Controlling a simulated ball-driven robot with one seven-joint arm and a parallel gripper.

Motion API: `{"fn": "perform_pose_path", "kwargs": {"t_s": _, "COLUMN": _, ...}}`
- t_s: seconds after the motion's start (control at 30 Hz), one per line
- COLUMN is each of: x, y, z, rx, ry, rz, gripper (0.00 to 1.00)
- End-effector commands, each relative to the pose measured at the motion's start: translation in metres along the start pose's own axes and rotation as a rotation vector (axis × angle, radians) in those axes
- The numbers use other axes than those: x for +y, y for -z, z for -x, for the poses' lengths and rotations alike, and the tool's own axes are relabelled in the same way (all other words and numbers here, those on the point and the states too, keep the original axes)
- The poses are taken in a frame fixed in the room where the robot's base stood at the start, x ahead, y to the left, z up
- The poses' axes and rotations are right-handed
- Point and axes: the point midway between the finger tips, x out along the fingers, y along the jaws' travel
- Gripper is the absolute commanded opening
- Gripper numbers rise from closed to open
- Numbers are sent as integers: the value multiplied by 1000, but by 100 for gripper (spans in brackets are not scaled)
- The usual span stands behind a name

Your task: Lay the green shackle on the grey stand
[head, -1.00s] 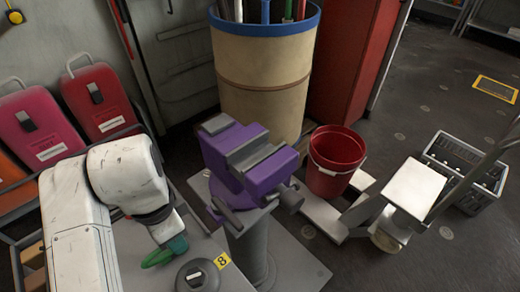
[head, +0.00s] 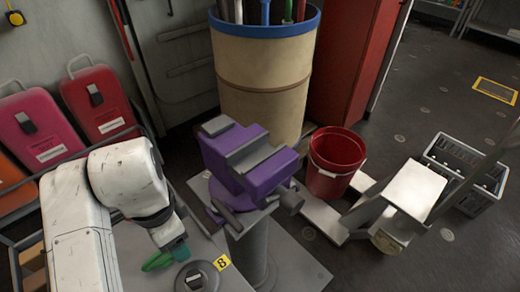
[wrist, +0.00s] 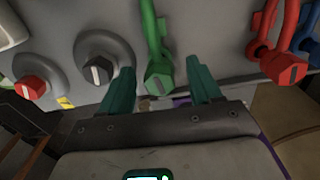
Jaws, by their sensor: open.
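The green shackle (wrist: 152,38) lies on the grey bench top in the wrist view, its bolt head towards my gripper. It also shows at the bottom left of the head view (head: 157,262). My gripper (wrist: 160,72) is open, with one teal finger on each side of the bolt head and visible gaps between. Whether the fingertips are level with the shackle I cannot tell.
A similar round base with a red knob (wrist: 30,88) is further left. A red shackle (wrist: 268,55) and a blue shackle (wrist: 310,40) lie to the right.

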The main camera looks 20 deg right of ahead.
Motion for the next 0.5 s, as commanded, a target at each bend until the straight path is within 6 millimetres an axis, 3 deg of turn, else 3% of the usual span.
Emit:
{"fn": "perform_pose_path", "kwargs": {"t_s": 0.17, "x": -1, "y": 0, "z": 19, "rx": -1, "ry": 3, "rz": 0, "gripper": 63}}
{"fn": "perform_pose_path", "kwargs": {"t_s": 0.5, "x": -1, "y": -1, "z": 85, "rx": -5, "ry": 3, "rz": -2, "gripper": 63}}
